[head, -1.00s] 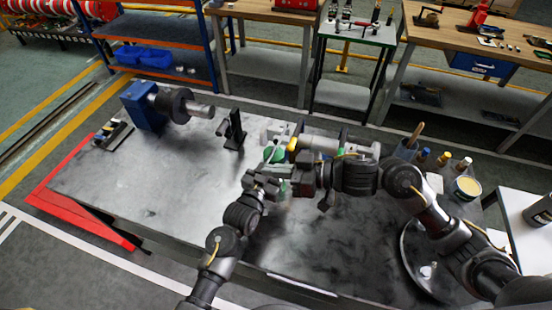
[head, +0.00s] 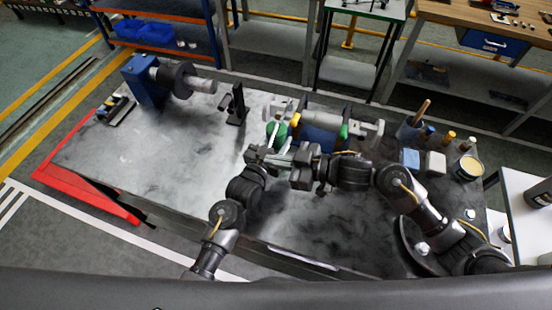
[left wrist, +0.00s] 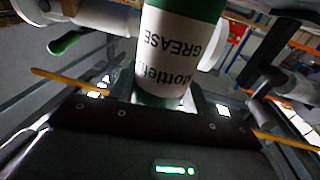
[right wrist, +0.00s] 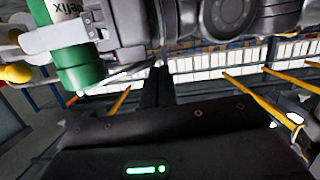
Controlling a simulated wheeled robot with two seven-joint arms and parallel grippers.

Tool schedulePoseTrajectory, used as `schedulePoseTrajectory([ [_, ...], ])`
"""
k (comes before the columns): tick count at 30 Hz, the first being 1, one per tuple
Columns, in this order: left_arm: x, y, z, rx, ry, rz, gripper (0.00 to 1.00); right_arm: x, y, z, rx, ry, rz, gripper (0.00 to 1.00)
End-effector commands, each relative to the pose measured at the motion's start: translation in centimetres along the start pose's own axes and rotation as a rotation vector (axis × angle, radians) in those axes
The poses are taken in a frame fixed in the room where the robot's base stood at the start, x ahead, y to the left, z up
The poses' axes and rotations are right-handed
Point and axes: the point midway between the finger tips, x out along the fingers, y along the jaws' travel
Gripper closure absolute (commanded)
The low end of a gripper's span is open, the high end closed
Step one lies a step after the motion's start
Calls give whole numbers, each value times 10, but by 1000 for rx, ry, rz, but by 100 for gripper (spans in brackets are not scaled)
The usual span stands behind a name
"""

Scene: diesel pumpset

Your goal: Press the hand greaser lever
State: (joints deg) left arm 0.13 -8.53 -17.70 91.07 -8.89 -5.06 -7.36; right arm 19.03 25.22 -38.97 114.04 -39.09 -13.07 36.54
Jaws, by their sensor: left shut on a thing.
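The hand greaser is a white and green cylinder marked GREASE (left wrist: 168,50), standing large between my left fingers in the left wrist view. Its green end (right wrist: 82,72) shows in the right wrist view. My left gripper (left wrist: 160,103) is shut on it. A thin silver rod (right wrist: 118,75), seemingly the lever, runs from beside the green end towards my right fingertips. My right gripper (right wrist: 160,85) has its fingers together near the rod's end; contact cannot be told. In the head view my right gripper (head: 296,168) is close beside the left, and both partly hide the greaser.
The pumpset (head: 318,130) is just behind the grippers on the grey bench (head: 150,170). A blue motor-like unit (head: 145,82) and a black stand (head: 236,105) are to the left. Cups, bottles and a tin (head: 468,167) crowd the right. The bench's left front is clear.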

Motion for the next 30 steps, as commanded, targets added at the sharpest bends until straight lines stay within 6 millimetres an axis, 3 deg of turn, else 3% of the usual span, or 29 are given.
schedulePoseTrajectory([
  [1,0,2,-1,1,2,4,100,1,-3,11,9,-24,-6,100],
  [14,1,3,-2,1,4,6,100,0,-5,12,11,-29,-7,100],
  [17,1,3,-2,1,4,6,100,-2,-6,2,9,-26,-7,100],
  [22,1,2,-2,0,4,5,100,-9,-9,-32,-1,-8,-4,100],
  [30,0,2,-1,0,3,3,100,-69,-11,-35,1,-8,1,100],
])
